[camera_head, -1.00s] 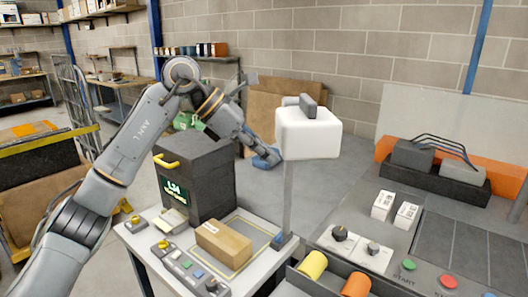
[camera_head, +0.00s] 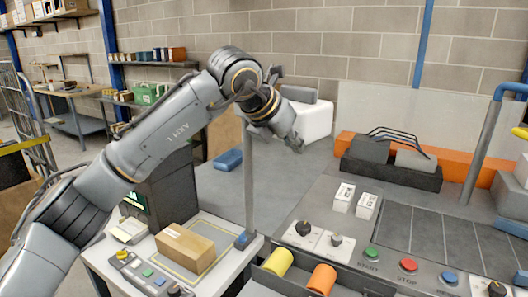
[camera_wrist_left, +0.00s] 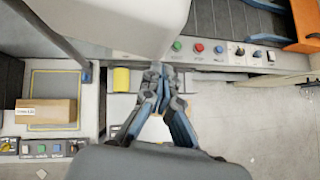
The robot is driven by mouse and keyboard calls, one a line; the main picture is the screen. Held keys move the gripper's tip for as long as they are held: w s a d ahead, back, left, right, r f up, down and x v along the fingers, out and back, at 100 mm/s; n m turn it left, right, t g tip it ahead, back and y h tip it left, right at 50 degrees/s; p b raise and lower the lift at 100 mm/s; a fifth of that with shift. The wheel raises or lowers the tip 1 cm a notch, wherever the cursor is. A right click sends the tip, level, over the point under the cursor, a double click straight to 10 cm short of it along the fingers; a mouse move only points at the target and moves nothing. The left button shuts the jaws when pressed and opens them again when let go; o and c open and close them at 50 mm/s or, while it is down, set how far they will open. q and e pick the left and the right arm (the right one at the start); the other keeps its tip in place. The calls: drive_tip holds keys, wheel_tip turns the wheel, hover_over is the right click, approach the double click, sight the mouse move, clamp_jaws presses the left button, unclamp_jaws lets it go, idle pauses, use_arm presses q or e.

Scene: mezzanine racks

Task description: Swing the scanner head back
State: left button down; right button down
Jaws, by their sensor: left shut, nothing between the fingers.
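The scanner head (camera_head: 314,119) is a white box with a dark grey block on top, at upper centre in the head view. It sits to the right of its grey pole (camera_head: 249,190), and its left part is hidden behind my left arm. My left gripper (camera_head: 296,143) is in front of the head's lower left side, shut and empty. In the left wrist view the white head (camera_wrist_left: 110,25) fills the top centre, just above and left of the shut fingertips (camera_wrist_left: 163,82). I cannot tell whether they touch it. My right gripper is not in view.
A cardboard box (camera_head: 185,247) lies on the table by the pole. A tray holds yellow (camera_head: 278,262) and orange (camera_head: 322,279) rolls. Buttons and knobs (camera_head: 304,228) line the console. A dark conveyor (camera_head: 420,235) is at right, with grey devices (camera_head: 392,165) behind it.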

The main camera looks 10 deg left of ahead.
sight(318, 136)
use_arm(q)
drive_tip(key=w+d+n, duration=0.1)
drive_tip(key=d, duration=0.1)
drive_tip(key=w+d+n+t+y, duration=0.1)
drive_tip(key=w+d, duration=0.1)
drive_tip(key=shift+w+d+y, duration=0.2)
drive_tip(key=shift+y, duration=0.1)
drive_tip(key=shift+w+d+n, duration=0.4)
drive_tip(key=shift+w+n, duration=0.1)
drive_tip(key=shift+r, duration=0.1)
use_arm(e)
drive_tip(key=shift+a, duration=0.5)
use_arm(q)
drive_tip(key=shift+r, duration=0.1)
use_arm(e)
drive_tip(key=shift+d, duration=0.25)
use_arm(q)
drive_tip(key=shift+a, duration=0.1)
